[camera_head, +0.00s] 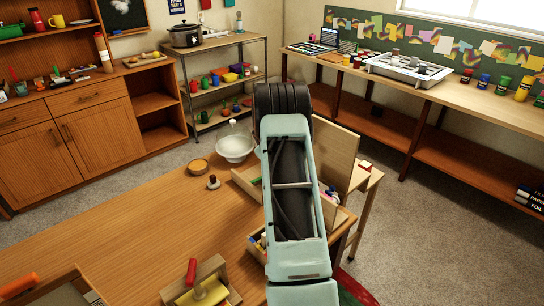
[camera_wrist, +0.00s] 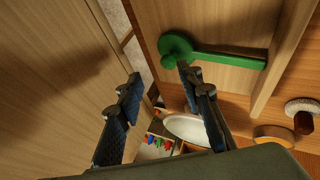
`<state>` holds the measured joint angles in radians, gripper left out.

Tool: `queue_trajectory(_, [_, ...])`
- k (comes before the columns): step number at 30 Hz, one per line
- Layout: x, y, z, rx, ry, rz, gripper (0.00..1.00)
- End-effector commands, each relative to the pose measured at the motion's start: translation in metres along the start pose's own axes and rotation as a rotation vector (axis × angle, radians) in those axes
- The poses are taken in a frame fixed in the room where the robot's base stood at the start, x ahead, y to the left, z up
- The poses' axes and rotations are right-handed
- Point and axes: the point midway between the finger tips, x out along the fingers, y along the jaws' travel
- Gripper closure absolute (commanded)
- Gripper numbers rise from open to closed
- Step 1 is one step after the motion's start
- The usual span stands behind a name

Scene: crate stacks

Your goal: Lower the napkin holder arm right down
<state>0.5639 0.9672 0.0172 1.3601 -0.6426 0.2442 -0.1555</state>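A green bar with a round disc end (camera_wrist: 225,57) lies along a wooden surface in the wrist view; it may be the napkin holder arm, but I cannot be sure. A little green also shows in a wooden box (camera_head: 246,185) on the table in the head view. My gripper (camera_wrist: 159,75) is open, with nothing seen between its two dark fingers. Its right fingertip appears just beside the green disc; I cannot tell whether they touch. In the head view my arm hides the gripper and the middle of the box.
An upright wooden panel (camera_head: 338,155) stands close by on the right. The table's left middle is clear.

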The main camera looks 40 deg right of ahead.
Motion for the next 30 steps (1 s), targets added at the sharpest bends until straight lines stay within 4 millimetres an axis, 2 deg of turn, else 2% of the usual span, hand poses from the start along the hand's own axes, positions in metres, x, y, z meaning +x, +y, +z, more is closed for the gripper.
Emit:
queue_trajectory(1, [-0.011, 0.001, -0.001, -0.001, 0.001, 0.001, 0.66])
queue_trajectory(6, [-0.04, 0.001, -0.001, -0.001, 0.001, 0.001, 0.66])
queue_trajectory(12, [-0.064, 0.001, -0.001, -0.001, 0.001, 0.002, 0.66])
queue_trajectory(18, [-0.074, 0.0, 0.0, -0.002, 0.001, 0.001, 0.66])
queue_trajectory(30, [-0.074, 0.0, 0.0, -0.001, 0.001, 0.001, 0.66])
